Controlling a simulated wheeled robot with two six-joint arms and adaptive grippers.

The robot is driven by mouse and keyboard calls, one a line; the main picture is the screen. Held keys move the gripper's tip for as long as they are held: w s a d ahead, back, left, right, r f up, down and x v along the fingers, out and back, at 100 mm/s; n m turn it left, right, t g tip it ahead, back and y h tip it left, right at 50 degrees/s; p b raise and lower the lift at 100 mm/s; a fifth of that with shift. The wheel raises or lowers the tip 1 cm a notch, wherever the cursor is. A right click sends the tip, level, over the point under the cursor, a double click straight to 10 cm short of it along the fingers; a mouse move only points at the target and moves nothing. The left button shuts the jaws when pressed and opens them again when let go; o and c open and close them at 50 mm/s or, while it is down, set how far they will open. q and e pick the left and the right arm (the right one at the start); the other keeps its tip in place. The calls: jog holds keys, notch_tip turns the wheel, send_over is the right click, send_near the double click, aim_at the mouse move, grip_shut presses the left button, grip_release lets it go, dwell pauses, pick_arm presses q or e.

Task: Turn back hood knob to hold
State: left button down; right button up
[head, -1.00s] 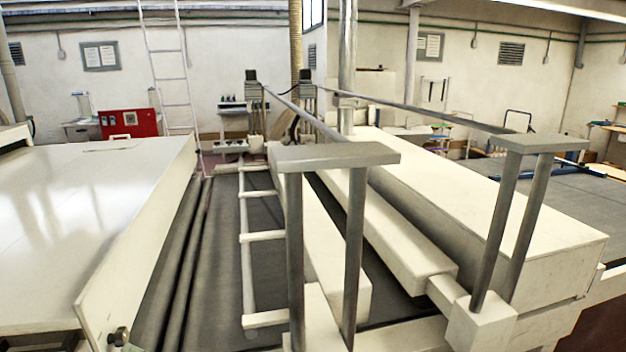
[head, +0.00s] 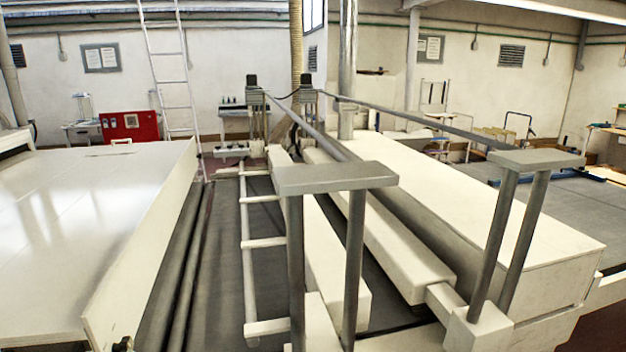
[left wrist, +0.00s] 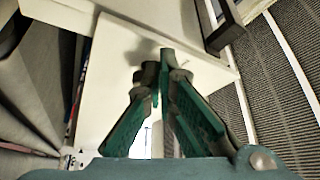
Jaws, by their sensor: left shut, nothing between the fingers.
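A small dark knob (head: 122,344) shows at the bottom edge of the head view, partly cut off. It sits at the near end of the white side panel of the left-hand hood (head: 95,215). Its pointer and any markings cannot be read. My left gripper (left wrist: 163,65) has green fingers and shows only in the left wrist view. Its tips are together and empty, in front of a white panel (left wrist: 115,75). I cannot tell whether the tips touch the panel. I cannot make out the knob in the left wrist view. My right gripper is in neither view.
Grey upright posts with a flat top bar (head: 335,178) stand in the middle, and a similar pair (head: 535,160) stands at the right. Long white beams (head: 385,240) run back over the dark conveyor bed (head: 220,265). A red cabinet (head: 130,126) stands at the back left.

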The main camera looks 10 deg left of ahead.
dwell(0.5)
pick_arm(q)
jog(key=d, duration=0.3)
jog(key=w+d+b, duration=0.1)
jog(key=d, duration=0.1)
jog(key=shift+d+f, duration=0.1)
jog(key=shift+d, duration=0.3)
jog(key=shift+d, duration=0.1)
